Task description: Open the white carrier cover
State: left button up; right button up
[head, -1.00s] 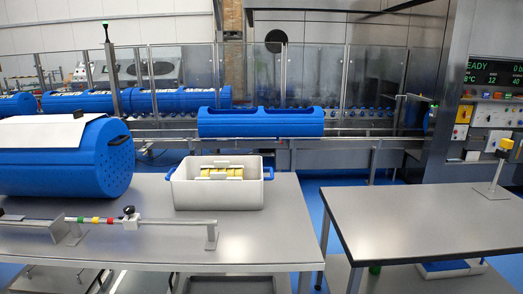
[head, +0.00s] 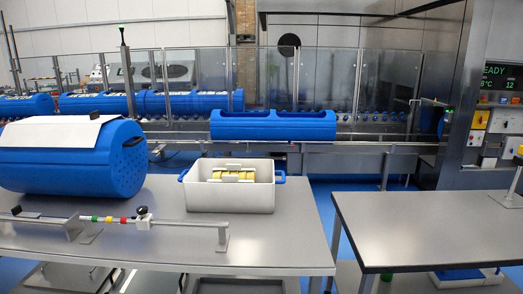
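A large blue carrier (head: 80,174) lies on its side at the left of the near table. A white cover (head: 55,131) lies over its top, with a dark handle or latch (head: 94,115) at its right end. The cover appears closed on the carrier. Small holes show in the carrier's round right end. Neither of my grippers shows in the head view.
A white tub (head: 231,198) with blue handles holds yellow-and-white items on the near table (head: 270,240). A rail with colored rings and a clamp (head: 142,216) runs along the front. A second table (head: 430,230) stands right, past a gap. A blue open carrier (head: 273,126) sits on the conveyor behind.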

aim_at(51, 132)
jog(key=u, duration=1.25)
